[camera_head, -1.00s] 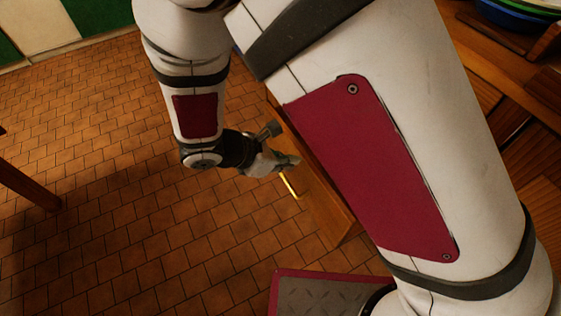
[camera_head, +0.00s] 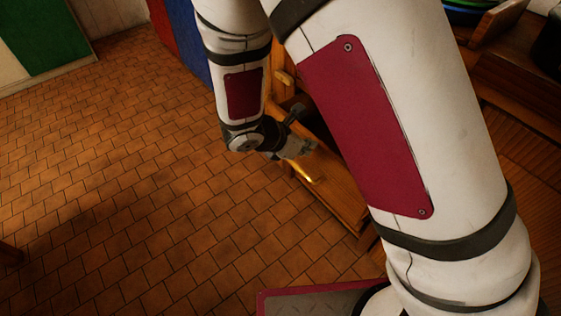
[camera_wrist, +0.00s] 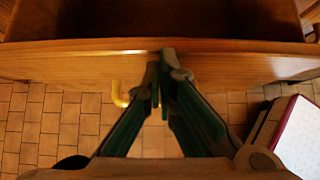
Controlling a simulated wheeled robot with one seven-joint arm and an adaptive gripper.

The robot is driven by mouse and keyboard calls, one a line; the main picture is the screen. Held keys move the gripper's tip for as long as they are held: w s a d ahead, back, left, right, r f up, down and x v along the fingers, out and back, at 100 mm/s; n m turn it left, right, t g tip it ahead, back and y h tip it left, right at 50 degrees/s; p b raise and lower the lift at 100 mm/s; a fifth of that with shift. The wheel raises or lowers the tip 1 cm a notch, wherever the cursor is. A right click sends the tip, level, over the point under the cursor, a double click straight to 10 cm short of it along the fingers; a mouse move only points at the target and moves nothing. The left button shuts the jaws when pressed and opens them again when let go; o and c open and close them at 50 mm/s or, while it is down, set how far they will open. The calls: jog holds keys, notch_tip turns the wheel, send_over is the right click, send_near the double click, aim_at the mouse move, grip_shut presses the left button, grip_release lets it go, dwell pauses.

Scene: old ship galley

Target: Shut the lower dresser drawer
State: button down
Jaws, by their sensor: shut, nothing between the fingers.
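The lower dresser drawer (camera_head: 345,203) is wooden and stands open, with its front jutting out over the tiled floor. Its brass handle (camera_head: 304,173) shows on the front. In the wrist view the drawer front (camera_wrist: 60,62) runs across the picture, with its dark inside beyond it and the brass handle (camera_wrist: 119,95) left of my fingers. My gripper (camera_head: 310,148) is shut and empty at the drawer front. In the wrist view its fingertips (camera_wrist: 166,57) overlap the front's top edge near the middle; I cannot tell whether they touch it. My arm hides part of the dresser.
Open tiled floor (camera_head: 130,190) lies to the left. Stacked bowls (camera_head: 470,12) sit on the dresser at the upper right. Coloured panels (camera_head: 45,35) stand along the back.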

jog(key=w+d, duration=0.4)
jog(key=d, duration=0.2)
jog(key=shift+b, duration=0.4)
